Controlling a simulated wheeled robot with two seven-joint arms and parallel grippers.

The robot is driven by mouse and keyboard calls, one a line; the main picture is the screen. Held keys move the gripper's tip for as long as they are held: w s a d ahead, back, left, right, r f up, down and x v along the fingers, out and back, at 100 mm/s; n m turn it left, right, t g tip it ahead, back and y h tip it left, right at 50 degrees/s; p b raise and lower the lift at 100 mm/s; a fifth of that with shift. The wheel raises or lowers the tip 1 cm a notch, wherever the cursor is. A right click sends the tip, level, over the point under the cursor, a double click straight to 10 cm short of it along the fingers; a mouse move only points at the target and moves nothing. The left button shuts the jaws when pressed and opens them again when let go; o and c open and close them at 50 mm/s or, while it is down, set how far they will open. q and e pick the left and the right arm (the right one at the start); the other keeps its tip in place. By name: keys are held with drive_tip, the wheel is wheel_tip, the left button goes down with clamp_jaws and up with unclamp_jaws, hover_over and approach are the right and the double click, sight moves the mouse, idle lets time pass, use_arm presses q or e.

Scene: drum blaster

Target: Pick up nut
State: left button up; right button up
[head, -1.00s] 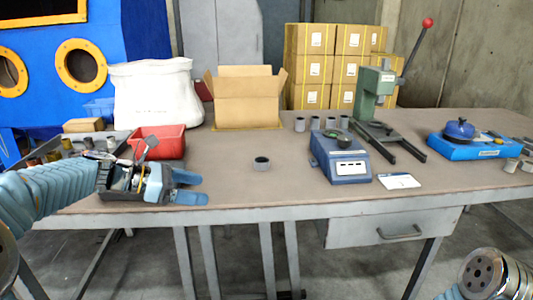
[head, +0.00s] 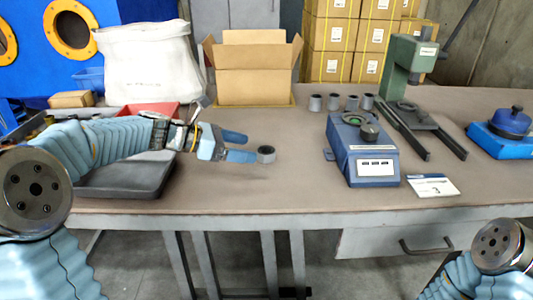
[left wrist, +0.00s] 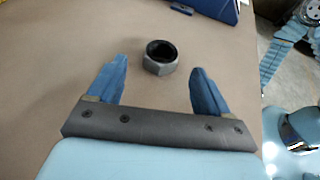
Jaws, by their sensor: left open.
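The nut (head: 266,154) is a grey ring-shaped piece with a dark hole, lying on the table just off the fingertips of my left gripper (head: 240,146). In the left wrist view the nut (left wrist: 160,57) lies beyond and between the two blue fingertips, apart from both. My left gripper (left wrist: 157,70) is open and empty, its fingers pointing toward the nut. My right gripper is not in view.
A blue scale-like device (head: 362,150) stands right of the nut, with a white card (head: 433,187) beside it. Several grey cylinders (head: 333,103) stand behind. A cardboard box (head: 252,75) is at the back, a dark tray (head: 125,180) at left. Table around the nut is clear.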

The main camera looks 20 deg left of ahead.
sight(263, 150)
use_arm(q)
drive_tip(key=x, duration=0.6)
drive_tip(key=shift+s+r, duration=0.1)
drive_tip(key=shift+s, duration=0.05)
drive_tip(key=c, duration=1.2)
drive_tip(key=shift+r, duration=0.15)
